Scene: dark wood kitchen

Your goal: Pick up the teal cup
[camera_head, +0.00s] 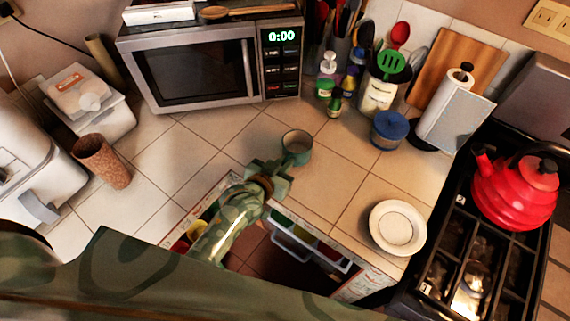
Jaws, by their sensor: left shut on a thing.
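The teal cup (297,147) is upright at the middle of the tiled counter, in front of the microwave. My left gripper (284,168), on a camouflage-patterned arm, reaches over the counter's front edge to the cup's near left side. It is shut on the cup at that side. The fingertips are partly hidden, and I cannot tell whether the cup's base touches the counter. My right gripper is not in view.
A microwave (200,72) stands behind. White plates (397,227) lie to the right, beside a stove with a red kettle (515,190). A blue-lidded jar (388,131) and utensils stand back right. A brown tumbler (101,161) stands left. Open drawers (308,250) lie below the counter edge.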

